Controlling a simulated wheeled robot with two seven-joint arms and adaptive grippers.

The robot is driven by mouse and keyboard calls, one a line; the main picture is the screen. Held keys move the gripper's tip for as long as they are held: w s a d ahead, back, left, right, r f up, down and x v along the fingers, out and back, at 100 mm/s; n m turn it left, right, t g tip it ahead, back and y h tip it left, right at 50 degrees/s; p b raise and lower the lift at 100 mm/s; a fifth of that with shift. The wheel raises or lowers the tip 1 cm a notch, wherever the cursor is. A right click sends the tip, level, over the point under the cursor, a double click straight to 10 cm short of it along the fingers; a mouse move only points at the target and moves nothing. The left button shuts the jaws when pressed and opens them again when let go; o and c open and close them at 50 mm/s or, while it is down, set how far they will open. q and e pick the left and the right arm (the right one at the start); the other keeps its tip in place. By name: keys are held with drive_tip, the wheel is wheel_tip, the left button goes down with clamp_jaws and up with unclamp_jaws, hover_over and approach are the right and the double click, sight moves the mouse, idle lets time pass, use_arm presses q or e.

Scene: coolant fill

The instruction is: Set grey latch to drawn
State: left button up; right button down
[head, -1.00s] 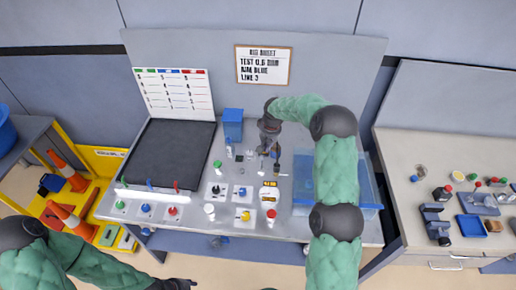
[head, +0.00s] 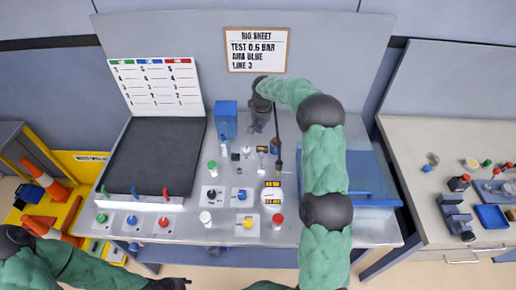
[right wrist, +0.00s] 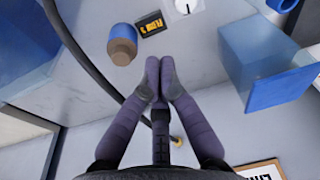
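My right gripper (head: 259,128) is above the back middle of the grey bench, right of the blue box. In the right wrist view its two dark fingertips (right wrist: 159,72) meet, with nothing visible between them. I cannot single out the grey latch for sure; a small pale grey fitting (head: 246,151) stands in front of this gripper among other small parts. My left gripper (head: 172,284) is at the bottom edge of the head view, low in front of the bench, and its fingers are too small and dark to read.
The blue box (head: 226,120) stands left of my right gripper. A black hose (head: 277,135) rises beside it. Coloured knobs, including a yellow one (head: 248,222), and a yellow-lit display (head: 273,196) fill the bench front. A clear blue tank (head: 365,185) stands right, partly behind my arm.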

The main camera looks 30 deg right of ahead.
drive_tip(key=f, duration=0.3)
drive_tip(key=w+f, duration=0.1)
drive_tip(key=f, duration=0.6)
drive_tip(key=shift+w+f, duration=0.15)
drive_tip(key=shift+w, duration=0.1)
drive_tip(key=shift+s+r, duration=0.25)
drive_tip(key=shift+s, duration=0.05)
drive_tip(key=shift+s+a+r+p, duration=0.15)
drive_tip(key=shift+s+a, duration=0.15)
drive_tip(key=shift+s, duration=0.5)
drive_tip(key=shift+s+a+r+p, duration=0.15)
drive_tip(key=shift+s+a, duration=0.15)
drive_tip(key=shift+s, duration=0.45)
